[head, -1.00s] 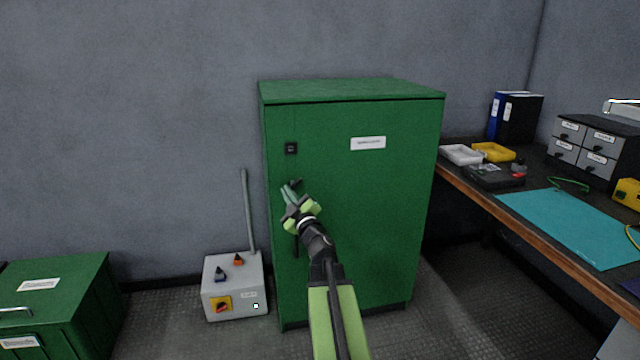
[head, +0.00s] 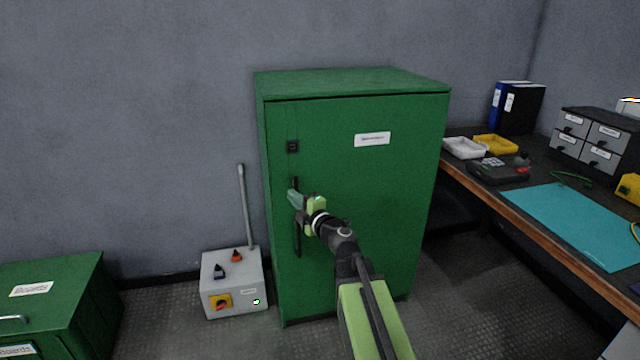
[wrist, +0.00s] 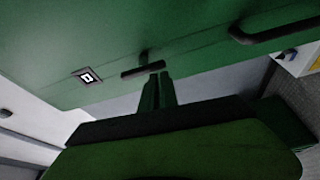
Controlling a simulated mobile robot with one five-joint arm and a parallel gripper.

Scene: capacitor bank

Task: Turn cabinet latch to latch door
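The green cabinet (head: 360,230) stands against the wall with its door looking closed. Its black latch (head: 296,184) is a short bar, now upright in the head view. In the wrist view the latch (wrist: 143,69) lies roughly parallel to the door handle (wrist: 270,33). The handle (head: 297,240) is below the latch, partly hidden by my gripper. My gripper (head: 292,196) is at the lower end of the latch. In the wrist view the fingers (wrist: 157,78) look closed together, with nothing seen between them. Their tips are beside the latch's end; I cannot tell whether they touch it.
A black square fitting (head: 292,146) sits above the latch. A grey control box (head: 234,284) with a lever stands on the floor left of the cabinet. A low green cabinet (head: 50,300) is farther left. A workbench (head: 545,235) is close on the right.

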